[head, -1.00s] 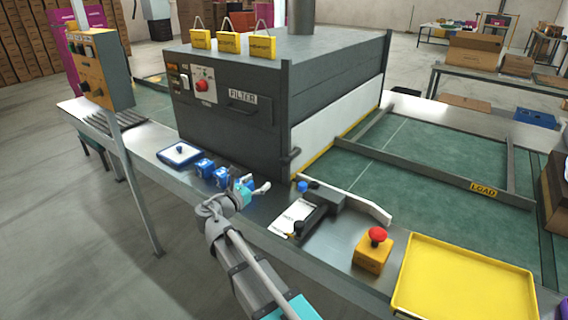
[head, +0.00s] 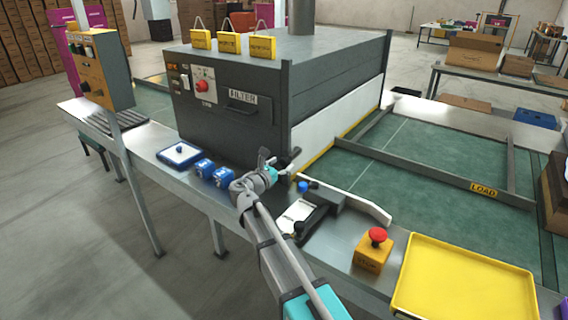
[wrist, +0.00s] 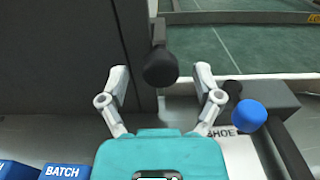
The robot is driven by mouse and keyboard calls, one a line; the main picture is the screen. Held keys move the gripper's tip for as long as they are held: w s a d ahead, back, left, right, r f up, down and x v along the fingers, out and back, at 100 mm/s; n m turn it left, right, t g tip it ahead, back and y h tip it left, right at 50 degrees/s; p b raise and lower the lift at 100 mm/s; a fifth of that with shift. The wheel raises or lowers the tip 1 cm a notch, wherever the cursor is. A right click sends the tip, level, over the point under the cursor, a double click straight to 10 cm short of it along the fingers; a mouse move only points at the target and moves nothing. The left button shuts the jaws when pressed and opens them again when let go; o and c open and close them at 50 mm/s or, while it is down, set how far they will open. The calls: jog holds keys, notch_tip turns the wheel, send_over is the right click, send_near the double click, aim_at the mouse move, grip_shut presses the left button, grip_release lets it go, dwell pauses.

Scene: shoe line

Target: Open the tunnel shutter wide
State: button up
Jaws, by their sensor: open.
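The tunnel is a dark grey box (head: 215,110) labelled FILTER. On its load side hangs the white shutter panel (head: 335,118), its yellow lower edge close to the green belt. A dark lever with a round black knob (wrist: 160,68) stands at the tunnel's near corner. In the head view my gripper largely covers the knob. My gripper (head: 277,158) is open and empty beside that corner. In the wrist view its two fingers (wrist: 160,80) stand apart on either side of the knob, with gaps to both; whether the tips reach its depth I cannot tell.
A blue knob (wrist: 249,115) on a dark fixture sits right of my gripper. Blue BATCH blocks (head: 213,171) stand left on the steel ledge. A red emergency button (head: 376,238) and yellow tray (head: 465,285) lie nearer right. The green belt (head: 420,150) is mostly clear.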

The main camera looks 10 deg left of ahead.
jog(key=shift+w+d, duration=0.35)
jog(key=shift+w, duration=0.2)
grip_shut()
